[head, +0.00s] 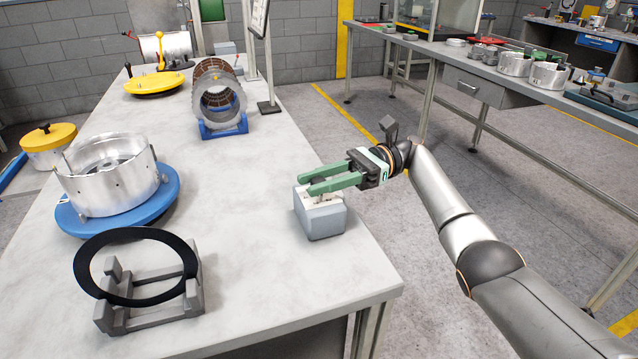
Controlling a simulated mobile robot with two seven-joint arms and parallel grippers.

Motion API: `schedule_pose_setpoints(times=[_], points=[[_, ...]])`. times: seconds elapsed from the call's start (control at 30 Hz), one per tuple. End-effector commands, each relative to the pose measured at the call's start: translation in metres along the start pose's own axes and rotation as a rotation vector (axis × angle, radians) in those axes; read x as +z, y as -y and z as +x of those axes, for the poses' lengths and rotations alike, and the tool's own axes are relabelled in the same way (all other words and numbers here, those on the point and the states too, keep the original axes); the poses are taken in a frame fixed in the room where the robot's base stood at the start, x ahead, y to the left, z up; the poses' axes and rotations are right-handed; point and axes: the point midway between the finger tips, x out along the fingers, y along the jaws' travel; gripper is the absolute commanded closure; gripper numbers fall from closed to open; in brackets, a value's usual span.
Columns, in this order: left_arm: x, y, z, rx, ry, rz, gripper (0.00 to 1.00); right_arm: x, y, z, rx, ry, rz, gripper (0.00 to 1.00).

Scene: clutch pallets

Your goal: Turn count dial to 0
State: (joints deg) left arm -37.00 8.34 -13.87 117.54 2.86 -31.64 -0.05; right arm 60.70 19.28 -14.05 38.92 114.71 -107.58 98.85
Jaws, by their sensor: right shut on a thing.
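A small grey box (322,222) stands near the right edge of the table, with a pale top face. My right gripper (311,184) reaches in from the right, just over the top of this box. Its green fingers are shut on a small dark knob on the box's top, which looks to be the count dial (317,184). The fingers hide most of the dial, and its markings and setting cannot be read. My left gripper does not show.
On the table (270,290), a black ring (91,247) rests on a grey stand at the front left. A silver drum (110,188) sits on a blue round base behind it. A cylinder on a blue cradle (222,128) stands farther back. The table's middle is clear.

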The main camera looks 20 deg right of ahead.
Motion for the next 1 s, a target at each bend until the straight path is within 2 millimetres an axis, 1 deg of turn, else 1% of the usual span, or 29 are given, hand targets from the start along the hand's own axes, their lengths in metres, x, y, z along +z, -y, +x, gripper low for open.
schedule_pose_setpoints(times=[0.6, 0.63, 0.87, 1.0], points=[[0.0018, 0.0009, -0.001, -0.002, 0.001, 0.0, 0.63, -0.0033, -0.0007, 0.0021, 0.031, -0.006, 0.006, 1.0], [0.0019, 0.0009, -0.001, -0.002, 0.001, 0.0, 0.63, -0.0034, -0.0007, 0.0021, 0.031, -0.006, 0.006, 0.65], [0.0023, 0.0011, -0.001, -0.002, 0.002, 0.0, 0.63, -0.0023, -0.0004, 0.0012, 0.028, -0.004, 0.004, 0.39], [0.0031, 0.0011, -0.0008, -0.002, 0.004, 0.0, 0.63, -0.0017, -0.0002, 0.0008, 0.027, -0.003, 0.003, 0.37]])
